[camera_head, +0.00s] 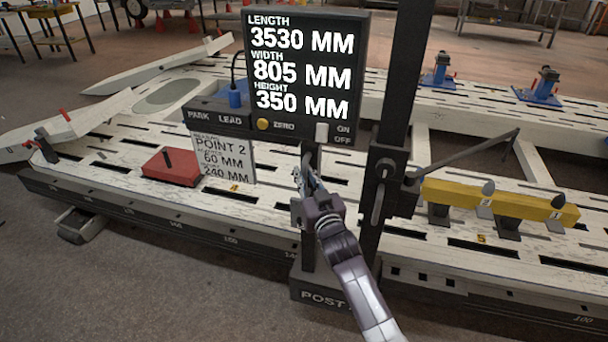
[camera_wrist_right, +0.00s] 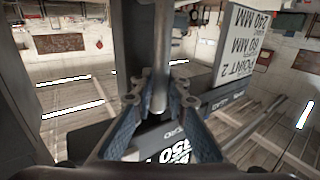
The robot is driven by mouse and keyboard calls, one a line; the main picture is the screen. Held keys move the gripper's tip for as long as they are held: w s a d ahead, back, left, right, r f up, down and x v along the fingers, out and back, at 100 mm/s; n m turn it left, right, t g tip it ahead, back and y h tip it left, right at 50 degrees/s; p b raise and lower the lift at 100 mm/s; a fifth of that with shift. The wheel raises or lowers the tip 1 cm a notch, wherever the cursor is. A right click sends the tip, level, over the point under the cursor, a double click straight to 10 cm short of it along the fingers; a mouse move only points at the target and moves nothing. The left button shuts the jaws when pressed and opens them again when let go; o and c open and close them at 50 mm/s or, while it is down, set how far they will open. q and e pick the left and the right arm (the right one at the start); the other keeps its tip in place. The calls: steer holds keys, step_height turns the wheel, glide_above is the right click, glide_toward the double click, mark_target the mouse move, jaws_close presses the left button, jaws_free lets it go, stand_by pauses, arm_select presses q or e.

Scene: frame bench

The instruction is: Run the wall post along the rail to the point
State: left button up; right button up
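The dark wall post (camera_head: 398,75) stands upright at the near side of the white frame bench, its foot (camera_head: 318,290) marked POST. A display (camera_head: 305,65) beside it reads length 3530, width 805, height 350 mm. My right gripper (camera_head: 309,182) is at a slim upright part below the display. In the right wrist view, my right gripper (camera_wrist_right: 161,88) has its fingers closed in on both sides of a grey upright bar (camera_wrist_right: 161,50). A card (camera_head: 222,160) reading POINT 2 stands on the bench left of the gripper. My left gripper is not in view.
A numbered rail (camera_head: 190,222) runs along the bench's near side. A red block (camera_head: 171,167) sits left of the card. A yellow bar (camera_head: 500,198) on dark supports lies right of the post. A thin arm (camera_head: 470,152) reaches right from the post. Blue clamps (camera_head: 540,87) stand farther back.

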steer(key=o, duration=0.3)
steer(key=v, duration=1.2)
